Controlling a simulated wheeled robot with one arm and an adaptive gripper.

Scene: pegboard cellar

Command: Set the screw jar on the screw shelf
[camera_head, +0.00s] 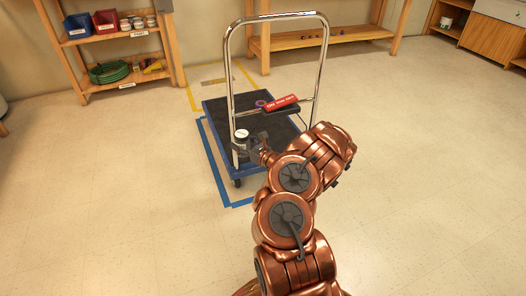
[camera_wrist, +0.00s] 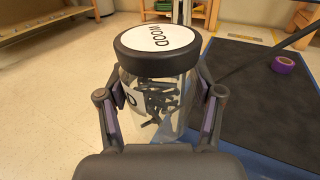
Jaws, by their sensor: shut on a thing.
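The screw jar (camera_wrist: 158,95) is clear with a dark lid and a white top label reading WOOD; dark screws show inside. My gripper (camera_wrist: 160,112) is shut on its sides and holds it upright. In the head view the jar (camera_head: 241,137) and my gripper (camera_head: 250,147) are by the left post of the cart handle. A wooden shelf unit (camera_head: 170,55) stands at the back left. Its upper board holds a blue bin (camera_head: 77,27), a red bin (camera_head: 105,22) and several small jars (camera_head: 138,22). I cannot read its labels.
A cart with a black deck (camera_head: 222,107) and chrome handle (camera_head: 325,60) stands under the jar, inside blue floor tape (camera_head: 216,180). A red labelled item (camera_head: 283,103) and a purple tape roll (camera_wrist: 283,65) are on it. A green hose (camera_head: 109,71) lies on the lower board. The left floor is clear.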

